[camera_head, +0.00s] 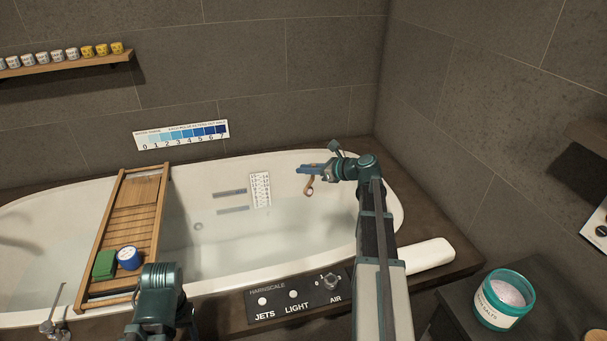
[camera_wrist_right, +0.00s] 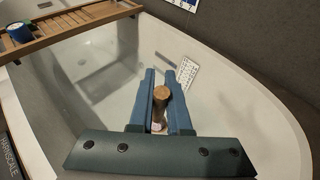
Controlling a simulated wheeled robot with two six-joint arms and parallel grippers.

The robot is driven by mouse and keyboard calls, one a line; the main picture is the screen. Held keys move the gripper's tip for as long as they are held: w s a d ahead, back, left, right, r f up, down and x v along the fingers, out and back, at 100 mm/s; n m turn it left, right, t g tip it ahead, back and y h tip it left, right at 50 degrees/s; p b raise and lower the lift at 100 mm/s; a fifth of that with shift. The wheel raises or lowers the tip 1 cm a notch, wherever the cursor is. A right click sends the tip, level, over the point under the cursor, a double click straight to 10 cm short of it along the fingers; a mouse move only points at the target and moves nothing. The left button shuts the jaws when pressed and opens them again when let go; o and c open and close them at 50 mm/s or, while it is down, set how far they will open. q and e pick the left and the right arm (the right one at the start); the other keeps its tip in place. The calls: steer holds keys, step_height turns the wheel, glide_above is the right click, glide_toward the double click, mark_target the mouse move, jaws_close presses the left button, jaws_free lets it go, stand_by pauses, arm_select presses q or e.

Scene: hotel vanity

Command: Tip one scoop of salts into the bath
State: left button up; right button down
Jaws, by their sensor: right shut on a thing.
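My right gripper (camera_head: 303,169) is over the right part of the bath (camera_head: 385,222), shut on a small wooden scoop (camera_head: 309,187). In the right wrist view the scoop (camera_wrist_right: 161,94) sits between the two blue fingers (camera_wrist_right: 162,88), with its lower end partly hidden. I cannot tell whether salts are in it. The bath holds clear water. An open teal jar of pale pink salts (camera_head: 503,301) stands at the lower right. Part of my left arm shows at the bottom, but its gripper does not.
A wooden bath tray (camera_head: 131,225) spans the tub at left, bearing a green block (camera_head: 104,264) and a blue round tub (camera_head: 129,258). A control panel (camera_head: 298,293) is on the front edge. A white cushion (camera_head: 428,255) lies on the right rim.

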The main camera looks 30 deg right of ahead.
steer(key=shift+s+d+f+t+y+b, duration=0.15)
steer(key=shift+s+t+b, duration=0.3)
steer(key=shift+b, duration=0.45)
steer(key=shift+s+d+t+y+b, duration=0.1)
steer(key=shift+s+t+y+b, duration=0.25)
steer(key=shift+b, duration=0.55)
arm_select(q)
steer(key=shift+f+b, duration=0.4)
steer(key=shift+f, duration=2.1)
arm_select(e)
steer(key=shift+s+r+t, duration=0.2)
steer(key=shift+s+t, duration=0.05)
steer(key=shift+t, duration=0.15)
steer(key=shift+s, duration=0.1)
